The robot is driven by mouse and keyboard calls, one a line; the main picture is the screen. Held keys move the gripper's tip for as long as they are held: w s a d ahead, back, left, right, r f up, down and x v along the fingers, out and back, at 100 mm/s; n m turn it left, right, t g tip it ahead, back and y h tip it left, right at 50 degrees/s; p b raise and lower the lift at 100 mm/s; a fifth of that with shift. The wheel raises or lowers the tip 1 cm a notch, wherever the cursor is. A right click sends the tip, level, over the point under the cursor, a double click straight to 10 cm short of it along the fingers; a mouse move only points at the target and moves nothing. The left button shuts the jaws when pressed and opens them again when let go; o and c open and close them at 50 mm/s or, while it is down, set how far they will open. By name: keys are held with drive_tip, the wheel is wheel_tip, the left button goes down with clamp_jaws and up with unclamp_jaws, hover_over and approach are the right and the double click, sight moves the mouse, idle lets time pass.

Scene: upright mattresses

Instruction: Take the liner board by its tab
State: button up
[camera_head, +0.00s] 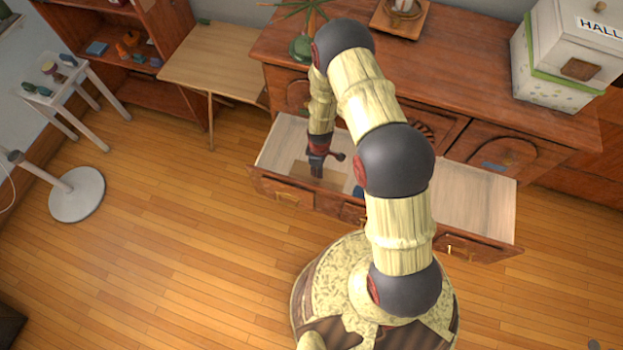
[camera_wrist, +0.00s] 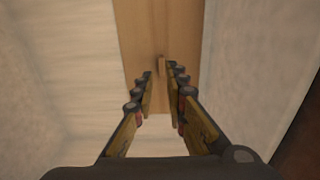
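The liner board (camera_wrist: 140,38) is a light brown wooden strip in the wrist view, lying in the pale open drawer. Its small upright tab (camera_wrist: 161,66) stands near the middle of the view. My gripper (camera_wrist: 161,72) is open and empty, with its two fingers on either side of the line to the tab. The tab shows between and just beyond the fingertips; I cannot tell whether they reach around it. In the head view my gripper (camera_head: 317,172) points down into the left part of the drawer (camera_head: 478,200). My arm hides the drawer's middle there.
The drawer's front panel (camera_head: 295,196) and side walls surround my gripper closely. The wooden dresser (camera_head: 460,75) stands behind, with a white box (camera_head: 560,60) on its right and a potted plant (camera_head: 301,47) on its left.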

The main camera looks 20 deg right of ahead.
sight(317, 180)
drive_tip(key=f+b, duration=0.1)
drive_tip(key=f, duration=0.1)
drive_tip(key=f+b, duration=0.1)
drive_tip(key=f, duration=0.2)
drive_tip(key=f+b, duration=0.1)
drive_tip(key=f, duration=0.2)
drive_tip(key=shift+a, duration=0.25)
clamp_jaws()
drive_tip(key=shift+r, duration=0.15)
